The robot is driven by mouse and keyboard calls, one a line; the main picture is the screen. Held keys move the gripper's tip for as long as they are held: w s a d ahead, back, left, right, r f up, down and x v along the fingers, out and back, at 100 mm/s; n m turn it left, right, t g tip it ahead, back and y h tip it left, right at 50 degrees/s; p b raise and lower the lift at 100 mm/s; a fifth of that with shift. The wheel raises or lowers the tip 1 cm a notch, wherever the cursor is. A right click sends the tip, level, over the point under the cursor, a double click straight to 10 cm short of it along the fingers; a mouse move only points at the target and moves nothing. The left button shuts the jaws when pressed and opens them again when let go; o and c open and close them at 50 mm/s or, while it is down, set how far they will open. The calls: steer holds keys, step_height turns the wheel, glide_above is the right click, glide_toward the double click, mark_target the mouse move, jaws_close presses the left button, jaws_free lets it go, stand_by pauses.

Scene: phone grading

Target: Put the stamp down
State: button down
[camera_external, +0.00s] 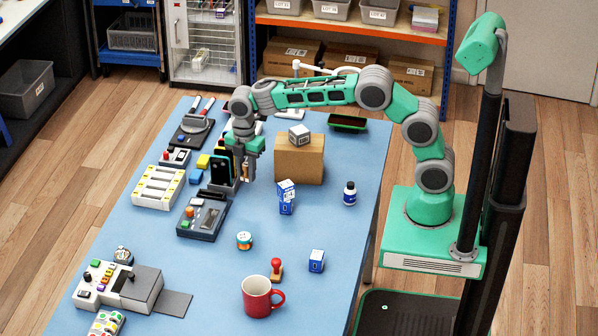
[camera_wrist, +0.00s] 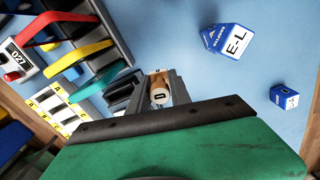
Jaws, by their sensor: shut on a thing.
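My gripper (camera_external: 243,172) is over the far left part of the blue table, beside a dark phone in an upright holder (camera_external: 222,168). In the wrist view my gripper (camera_wrist: 160,90) is shut on a small wood-coloured stamp (camera_wrist: 158,95) with a dark D mark on its end. The stamp's lower part is hidden, and I cannot tell whether it touches the table. In the external view the stamp is not clearly visible. Another stamp with a red handle (camera_external: 276,268) stands on the table near the mug.
A cardboard box (camera_external: 299,160) with a small grey cube stands right of my gripper. A blue E-L box (camera_external: 286,197), a bottle (camera_external: 349,194) and a red mug (camera_external: 257,297) stand on the table.

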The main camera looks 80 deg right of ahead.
steer(key=s+a+r+n, duration=0.15)
steer(key=a+r, duration=0.25)
steer(key=r, duration=0.5)
steer(key=s+a+r+n, duration=0.1)
steer(key=s+a+r, duration=0.1)
steer(key=a+r, duration=0.45)
steer(key=n+p, duration=0.1)
steer(key=n, duration=0.8)
glide_above(348, 234)
step_height(348, 234, down, 18)
steer(key=r, duration=0.1)
step_height(348, 234, down, 8)
steer(key=shift+d+f+b, duration=0.1)
steer(key=shift+f+b, duration=0.05)
steer(key=shift+b, duration=0.15)
steer(key=c, duration=1.6)
jaws_free()
steer(key=shift+f, duration=0.1)
steer(key=shift+c, duration=0.2)
steer(key=o, duration=0.5)
steer(key=shift+c, duration=0.2)
